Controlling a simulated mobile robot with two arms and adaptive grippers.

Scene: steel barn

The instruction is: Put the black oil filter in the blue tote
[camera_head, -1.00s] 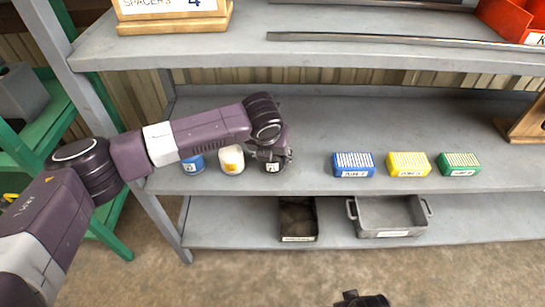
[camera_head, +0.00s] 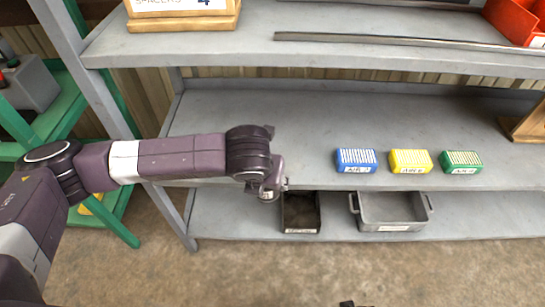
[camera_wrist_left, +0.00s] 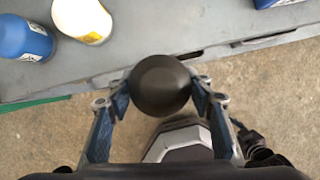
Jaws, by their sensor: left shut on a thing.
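The black oil filter (camera_wrist_left: 160,85) is seen end-on in the left wrist view, between both fingers of my left gripper (camera_wrist_left: 161,98). The gripper is shut on it. In the head view my left gripper (camera_head: 270,192) is at the front edge of the middle shelf, mostly hidden by its own wrist. The filter can hardly be made out there. I see no blue tote in these frames. Only a dark sliver of what looks like my right gripper (camera_head: 347,303) shows at the bottom edge of the head view.
A blue can (camera_wrist_left: 22,40) and a white can (camera_wrist_left: 82,20) stand on the shelf, hidden by my arm in the head view. Blue (camera_head: 356,160), yellow (camera_head: 410,161) and green (camera_head: 461,161) boxes stand farther right. Below are a dark bin (camera_head: 301,229) and grey tub (camera_head: 390,228).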

